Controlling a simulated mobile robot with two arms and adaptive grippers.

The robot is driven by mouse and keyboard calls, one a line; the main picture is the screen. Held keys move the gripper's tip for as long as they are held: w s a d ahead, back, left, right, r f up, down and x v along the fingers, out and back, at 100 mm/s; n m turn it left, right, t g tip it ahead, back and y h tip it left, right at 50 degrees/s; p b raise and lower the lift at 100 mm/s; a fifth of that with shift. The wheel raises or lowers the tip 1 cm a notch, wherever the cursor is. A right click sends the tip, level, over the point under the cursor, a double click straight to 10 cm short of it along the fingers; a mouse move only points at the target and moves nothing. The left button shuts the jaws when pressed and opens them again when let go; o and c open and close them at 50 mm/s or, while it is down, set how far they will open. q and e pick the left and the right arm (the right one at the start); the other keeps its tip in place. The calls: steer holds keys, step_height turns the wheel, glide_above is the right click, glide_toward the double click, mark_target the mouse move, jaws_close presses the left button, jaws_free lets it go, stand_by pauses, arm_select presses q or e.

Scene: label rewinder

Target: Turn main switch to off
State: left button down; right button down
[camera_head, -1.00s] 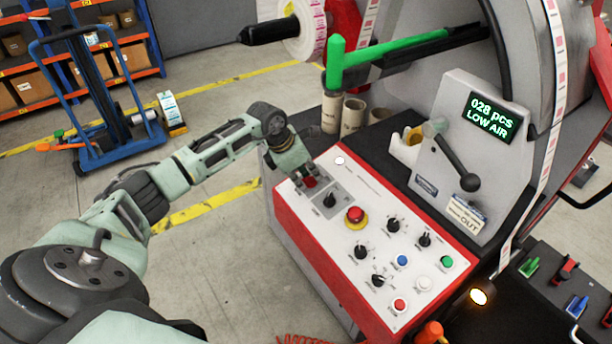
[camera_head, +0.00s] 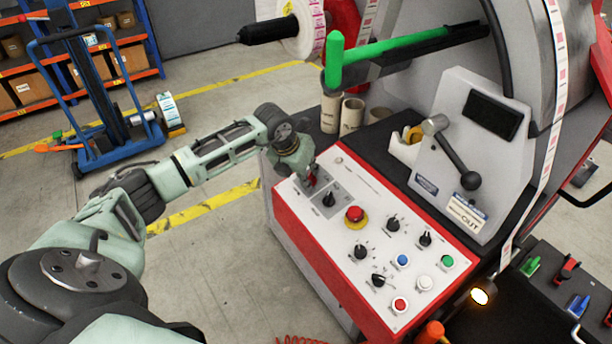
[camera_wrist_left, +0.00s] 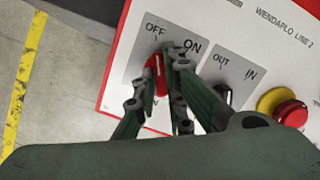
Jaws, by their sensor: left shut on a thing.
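The main switch is a red handle (camera_head: 313,181) on a grey plate at the upper left of the control panel (camera_head: 400,205). In the left wrist view the red handle (camera_wrist_left: 155,76) lies below the OFF and ON labels, its upper end toward OFF. My left gripper (camera_head: 309,183) is shut on it. The gripper's fingers (camera_wrist_left: 163,92) stand on both sides of the handle and hide part of it. The display (camera_head: 492,115) is dark. My right gripper is not in view.
A black IN/OUT selector (camera_head: 329,198) sits close beside the switch. A red emergency stop (camera_head: 355,214) and several knobs and buttons lie further right. Green bar (camera_head: 390,47) and cardboard cores (camera_head: 351,115) stand behind the panel.

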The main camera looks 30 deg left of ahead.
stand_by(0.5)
arm_select(q)
steer(key=c, duration=1.8)
jaws_free()
steer(key=shift+r, duration=0.1)
steer(key=v, duration=1.1)
steer(key=shift+s+r, duration=0.2)
steer(key=shift+r, duration=0.15)
